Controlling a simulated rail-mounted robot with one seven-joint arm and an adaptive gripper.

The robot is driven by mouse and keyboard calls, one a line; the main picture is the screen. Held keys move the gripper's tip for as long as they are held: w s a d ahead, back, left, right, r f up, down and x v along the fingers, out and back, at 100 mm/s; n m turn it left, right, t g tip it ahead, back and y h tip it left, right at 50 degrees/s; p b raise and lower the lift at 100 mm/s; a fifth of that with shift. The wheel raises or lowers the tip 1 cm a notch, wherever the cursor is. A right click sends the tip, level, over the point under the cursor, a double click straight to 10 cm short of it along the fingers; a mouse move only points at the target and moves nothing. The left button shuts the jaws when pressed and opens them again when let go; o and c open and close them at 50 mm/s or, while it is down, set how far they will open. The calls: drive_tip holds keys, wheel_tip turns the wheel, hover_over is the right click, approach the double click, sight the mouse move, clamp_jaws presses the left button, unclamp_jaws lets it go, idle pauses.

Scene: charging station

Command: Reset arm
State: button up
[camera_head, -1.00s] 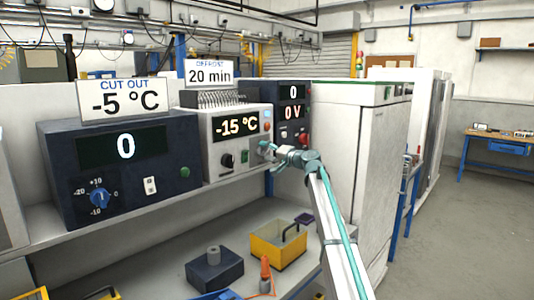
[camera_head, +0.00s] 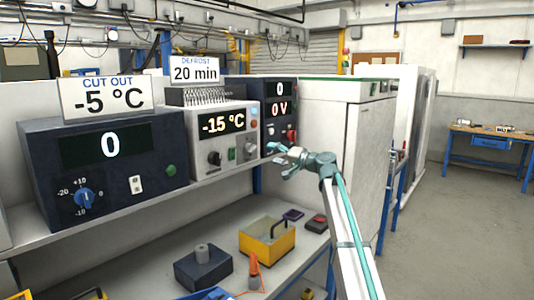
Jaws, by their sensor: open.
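My gripper (camera_head: 280,161) is open and empty in the head view. Its teal fingers point left, in front of the right end of the shelf. It appears apart from the instruments, near the white unit (camera_head: 222,138) reading -15 °C and the dark unit (camera_head: 278,110) reading 0 and 0 V. My arm reaches up to it from the bottom right.
A dark box (camera_head: 105,165) reading 0 with a blue dial stands on the shelf at left. Signs read -5 °C (camera_head: 107,97) and 20 min (camera_head: 195,71). Below are a yellow bin (camera_head: 267,243) and dark block (camera_head: 203,268). The right floor is clear.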

drive_tip(key=shift+s+d, duration=0.3)
drive_tip(key=shift+d, duration=0.1)
drive_tip(key=shift+r, duration=0.1)
